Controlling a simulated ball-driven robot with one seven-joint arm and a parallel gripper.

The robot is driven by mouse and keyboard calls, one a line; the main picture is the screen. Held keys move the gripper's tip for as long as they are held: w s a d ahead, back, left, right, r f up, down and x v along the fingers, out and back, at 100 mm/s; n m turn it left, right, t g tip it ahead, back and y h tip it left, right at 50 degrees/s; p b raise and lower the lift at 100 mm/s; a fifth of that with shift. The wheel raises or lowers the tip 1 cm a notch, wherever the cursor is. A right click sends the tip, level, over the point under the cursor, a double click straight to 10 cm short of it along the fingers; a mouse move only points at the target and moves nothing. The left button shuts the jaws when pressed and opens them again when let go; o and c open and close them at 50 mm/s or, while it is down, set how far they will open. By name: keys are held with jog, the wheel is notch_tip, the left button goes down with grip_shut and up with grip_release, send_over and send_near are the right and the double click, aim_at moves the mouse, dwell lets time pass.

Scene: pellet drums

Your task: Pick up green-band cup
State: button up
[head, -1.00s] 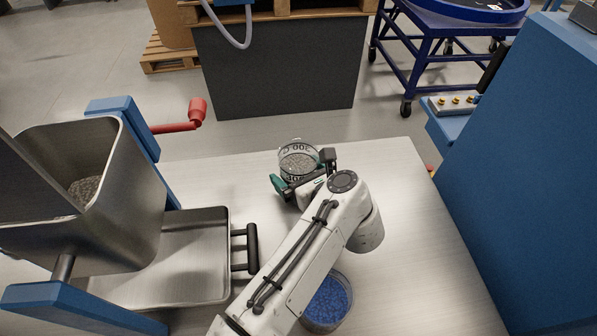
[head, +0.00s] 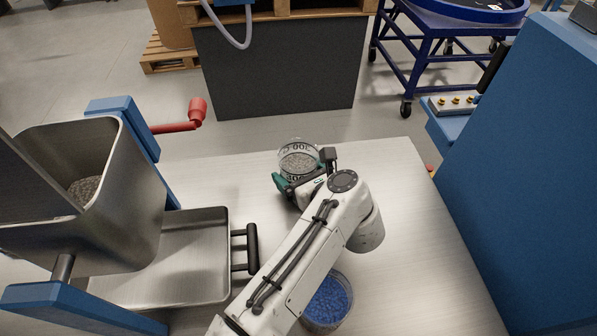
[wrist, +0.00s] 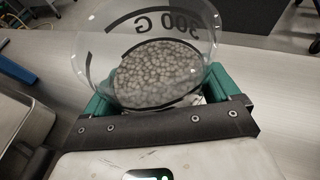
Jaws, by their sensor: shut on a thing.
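A clear cup (head: 299,160) with black markings and grey pellets inside is near the far edge of the steel table. In the wrist view the cup (wrist: 155,65) fills the space between the green fingers, and its marking reads "300 G" mirrored. I cannot make out a green band on it; the fingers hide part of its side. My gripper (head: 304,173) is shut on this cup, with one finger on each side. I cannot tell whether its base touches the table.
A second clear cup (head: 328,300) with blue pellets stands on the table (head: 410,230) beside my arm. A steel hopper (head: 140,190) and a tray (head: 190,270) with a black handle (head: 250,248) are at left. A blue machine (head: 530,170) is at right. The table's right part is clear.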

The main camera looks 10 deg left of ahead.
jog(key=shift+r, duration=0.65)
jog(key=s+a+r+b, duration=0.3)
jog(key=s+a+r, duration=0.3)
jog(key=s+r, duration=0.5)
jog(key=shift+s+a+r, duration=0.35)
jog(key=shift+s+a, duration=0.05)
jog(key=shift+s, duration=0.2)
